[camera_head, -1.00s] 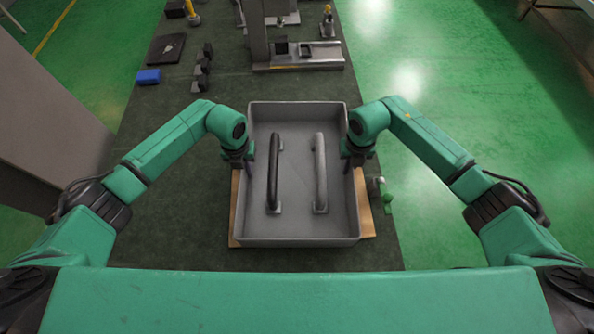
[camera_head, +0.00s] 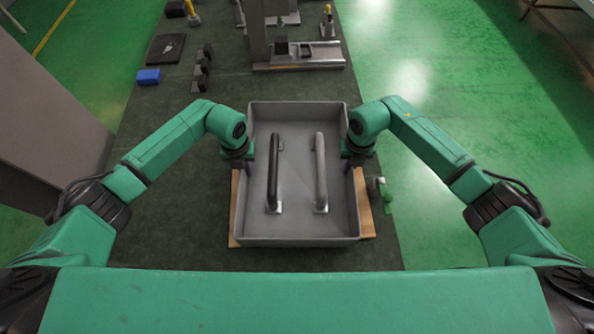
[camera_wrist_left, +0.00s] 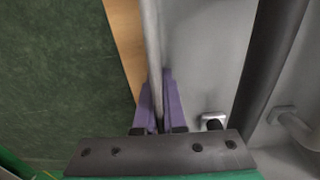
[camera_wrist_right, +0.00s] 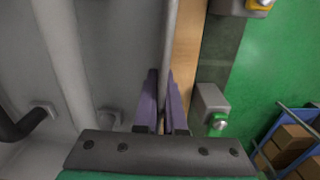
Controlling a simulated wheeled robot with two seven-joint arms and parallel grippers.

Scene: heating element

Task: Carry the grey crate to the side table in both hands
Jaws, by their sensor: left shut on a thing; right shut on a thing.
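The grey crate (camera_head: 297,226) sits in front of me over a wooden board on the dark green table. Two handle-shaped parts lie inside it, a black one (camera_head: 273,178) on the left and a grey one (camera_head: 320,175) on the right. My left gripper (camera_head: 248,168) is shut on the crate's left wall; in the left wrist view its purple fingers (camera_wrist_left: 160,108) straddle the rim. My right gripper (camera_head: 348,168) is shut on the right wall; in the right wrist view its fingers (camera_wrist_right: 162,105) pinch the rim. The crate looks level.
The wooden board (camera_head: 366,205) shows at both sides of the crate. A small green-and-grey fitting (camera_head: 381,191) stands close on the right. A blue block (camera_head: 148,76), dark blocks (camera_head: 202,68) and a grey metal fixture (camera_head: 300,57) stand farther back. Green floor lies right of the table.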

